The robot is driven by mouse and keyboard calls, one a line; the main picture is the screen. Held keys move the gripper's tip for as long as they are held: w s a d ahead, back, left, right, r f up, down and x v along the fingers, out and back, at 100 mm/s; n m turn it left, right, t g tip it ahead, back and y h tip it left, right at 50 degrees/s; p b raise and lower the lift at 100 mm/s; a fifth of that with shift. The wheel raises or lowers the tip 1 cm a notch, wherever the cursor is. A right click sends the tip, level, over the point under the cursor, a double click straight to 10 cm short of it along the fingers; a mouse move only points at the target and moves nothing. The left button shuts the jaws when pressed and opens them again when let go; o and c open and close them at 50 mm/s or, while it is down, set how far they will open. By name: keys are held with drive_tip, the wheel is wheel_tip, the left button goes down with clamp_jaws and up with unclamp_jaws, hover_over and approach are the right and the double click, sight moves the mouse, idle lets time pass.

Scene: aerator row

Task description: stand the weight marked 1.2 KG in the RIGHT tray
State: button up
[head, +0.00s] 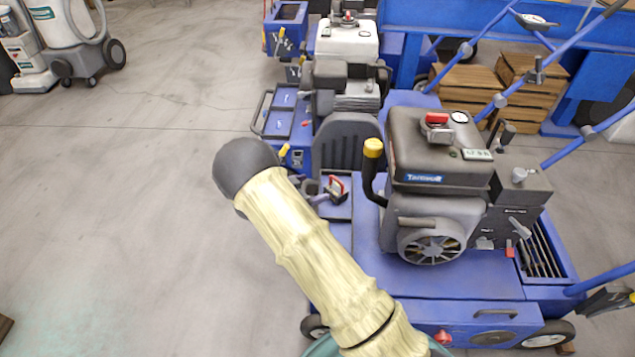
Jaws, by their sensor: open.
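I cannot make out a weight marked 1.2 KG. Two shallow blue trays lie side by side on the farther blue machine, a back one (285,99) and a front one (278,124). Each has a small pale mark too small to read, and I see nothing standing in them. I cannot tell whether either is the RIGHT tray. My arm, in a cream sleeve with a dark round joint, crosses the lower middle and hides part of the near machine. My gripper is not in view.
The near blue aerator (450,290) carries a grey engine (435,145) and a yellow-topped lever (373,148). A small red-handled part (336,188) is beside my arm. Wooden crates (465,88) stand behind. A grey cleaning machine (70,40) is at far left. The left floor is clear.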

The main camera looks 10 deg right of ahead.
drive_tip(key=shift+r, duration=0.1)
idle(0.5)
wheel_tip(320, 180, up, 12)
drive_tip(key=s+d+n+y, duration=0.3)
drive_tip(key=n+y, duration=0.3)
drive_tip(key=y, duration=0.4)
drive_tip(key=s+d+r+n+g, duration=0.1)
drive_tip(key=s+d+n+g, duration=0.1)
drive_tip(key=s, duration=1)
drive_tip(key=s+d+r+n+g+y, duration=0.1)
drive_tip(key=s+d+r+n+g, duration=0.1)
drive_tip(key=s, duration=1)
drive_tip(key=shift+s+d+n+g, duration=0.15)
drive_tip(key=shift+d+n+g, duration=0.4)
drive_tip(key=shift+d, duration=0.5)
drive_tip(key=shift+r, duration=0.1)
